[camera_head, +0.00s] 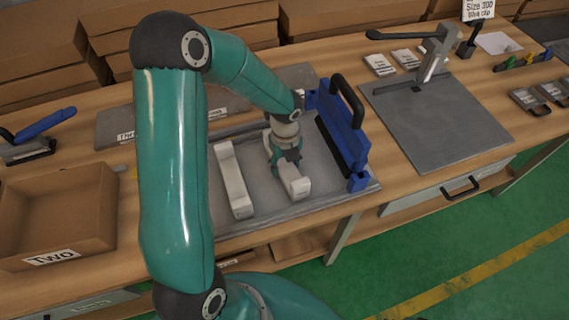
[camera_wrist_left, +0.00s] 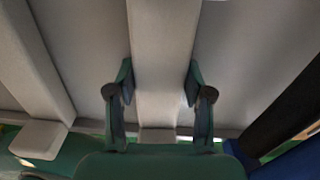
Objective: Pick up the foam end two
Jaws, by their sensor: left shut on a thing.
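Two pale foam ends are at the grey tray (camera_head: 318,203) on the workbench. One foam end (camera_head: 233,181) lies at the left of the tray, free of any gripper, and shows at the left of the left wrist view (camera_wrist_left: 30,65). The other foam end (camera_head: 296,184) is under my left gripper (camera_head: 287,158). In the left wrist view this foam end (camera_wrist_left: 162,50) runs between the two fingers of my left gripper (camera_wrist_left: 160,90), which is shut on it. The arm hides part of it in the head view. I cannot read which foam end is number two. My right gripper is not in view.
A blue frame with a black handle (camera_head: 345,125) stands close at the right of the held foam end. A cardboard box marked "Two" (camera_head: 60,215) is at the left. A grey plate with a lever press (camera_head: 435,110) is at the right.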

